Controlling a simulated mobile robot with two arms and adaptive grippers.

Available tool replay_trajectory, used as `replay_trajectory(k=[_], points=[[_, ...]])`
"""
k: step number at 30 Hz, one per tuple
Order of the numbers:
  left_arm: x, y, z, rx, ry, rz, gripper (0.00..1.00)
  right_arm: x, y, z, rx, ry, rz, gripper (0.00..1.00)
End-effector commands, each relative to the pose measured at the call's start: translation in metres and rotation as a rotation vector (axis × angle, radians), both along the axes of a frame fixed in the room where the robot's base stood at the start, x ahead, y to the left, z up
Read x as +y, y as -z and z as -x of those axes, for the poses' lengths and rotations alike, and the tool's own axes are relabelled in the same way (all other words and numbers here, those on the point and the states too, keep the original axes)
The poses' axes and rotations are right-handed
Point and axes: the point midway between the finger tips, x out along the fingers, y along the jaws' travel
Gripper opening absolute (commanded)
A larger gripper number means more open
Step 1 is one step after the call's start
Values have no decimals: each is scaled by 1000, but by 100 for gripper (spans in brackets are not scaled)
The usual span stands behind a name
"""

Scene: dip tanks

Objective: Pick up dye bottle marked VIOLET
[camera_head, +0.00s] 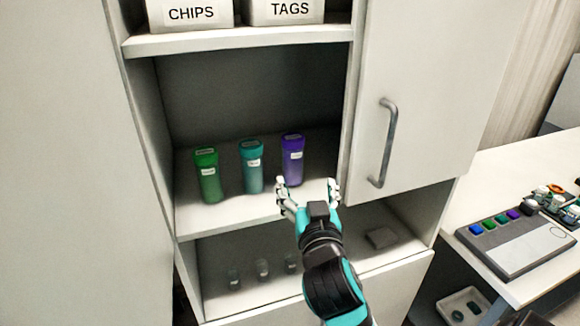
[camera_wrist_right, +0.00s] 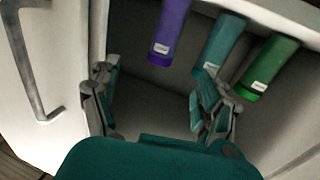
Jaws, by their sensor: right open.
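The violet bottle (camera_head: 292,160) stands upright on the cabinet's middle shelf, rightmost of three bottles, with a white label too small to read. A teal bottle (camera_head: 251,166) and a green bottle (camera_head: 206,175) stand to its left. My right gripper (camera_head: 308,186) is open and empty in front of the shelf, just below and right of the violet bottle, apart from it. In the right wrist view the violet bottle (camera_wrist_right: 170,30) shows beyond the open fingers (camera_wrist_right: 155,95), with the teal bottle (camera_wrist_right: 222,42) and green bottle (camera_wrist_right: 270,68) to its right. My left gripper is not in view.
The shelf above holds bins marked CHIPS (camera_head: 190,14) and TAGS (camera_head: 287,9). Small glass jars (camera_head: 262,268) stand on the lower shelf. A table (camera_head: 520,260) is at right.

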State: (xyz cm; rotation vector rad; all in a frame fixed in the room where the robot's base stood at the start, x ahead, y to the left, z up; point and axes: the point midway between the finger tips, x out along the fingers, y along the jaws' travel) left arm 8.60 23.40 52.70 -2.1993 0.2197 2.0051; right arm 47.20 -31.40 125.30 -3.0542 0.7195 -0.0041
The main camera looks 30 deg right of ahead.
Motion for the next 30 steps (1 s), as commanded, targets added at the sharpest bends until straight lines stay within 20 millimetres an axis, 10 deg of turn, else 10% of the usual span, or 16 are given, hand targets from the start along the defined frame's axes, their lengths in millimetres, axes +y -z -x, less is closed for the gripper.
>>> replay_trajectory(k=[5,30], points=[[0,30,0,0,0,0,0,-13,4,-26,-5,0,6,78],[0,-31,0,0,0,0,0,-60,2,-133,4,-2,4,78]])
